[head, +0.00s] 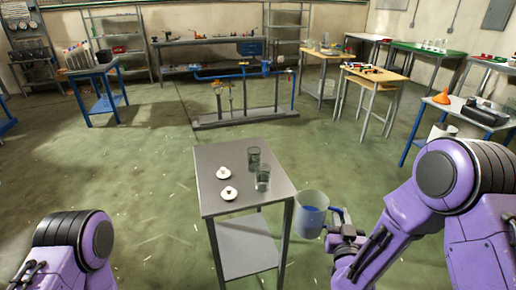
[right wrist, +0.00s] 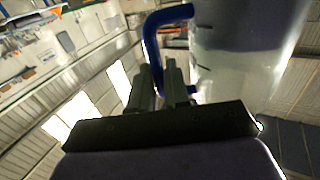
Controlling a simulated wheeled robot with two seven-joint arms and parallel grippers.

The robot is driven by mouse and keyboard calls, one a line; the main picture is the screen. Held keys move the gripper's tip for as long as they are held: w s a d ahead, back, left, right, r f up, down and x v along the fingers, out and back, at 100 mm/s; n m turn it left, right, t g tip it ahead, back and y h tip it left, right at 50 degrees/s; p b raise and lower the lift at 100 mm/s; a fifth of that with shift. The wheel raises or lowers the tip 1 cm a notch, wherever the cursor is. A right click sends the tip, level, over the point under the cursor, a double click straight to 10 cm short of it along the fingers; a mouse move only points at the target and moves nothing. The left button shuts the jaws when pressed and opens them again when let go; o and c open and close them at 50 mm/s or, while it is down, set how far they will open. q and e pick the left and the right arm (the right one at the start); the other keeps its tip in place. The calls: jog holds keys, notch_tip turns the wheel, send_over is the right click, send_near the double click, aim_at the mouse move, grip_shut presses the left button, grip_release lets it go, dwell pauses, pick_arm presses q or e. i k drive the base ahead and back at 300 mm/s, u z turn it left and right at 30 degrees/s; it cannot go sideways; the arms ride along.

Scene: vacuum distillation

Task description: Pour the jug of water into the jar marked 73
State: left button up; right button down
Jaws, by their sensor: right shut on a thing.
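A clear jug (head: 310,216) with a blue handle is in my right gripper (head: 343,222), just right of the small metal table's (head: 235,153) front right corner. The jug looks roughly upright. In the right wrist view the gripper's fingers (right wrist: 163,88) are shut on the blue handle (right wrist: 152,45), and the jug wall (right wrist: 240,50) fills the upper right. Two glass jars stand on the table, a rear one (head: 253,160) and a nearer one (head: 263,180). No number is readable on either. My left gripper is out of view.
Two white lids, one farther (head: 223,173) and one nearer (head: 228,193), lie left of the jars on the table. A blue pipe stand (head: 235,75) is behind the table. Benches line the walls; the floor around the table is clear.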

aim_at(254, 160)
jog(key=u, duration=0.05)
jog(key=i, duration=0.95)
jog(key=u, duration=0.2)
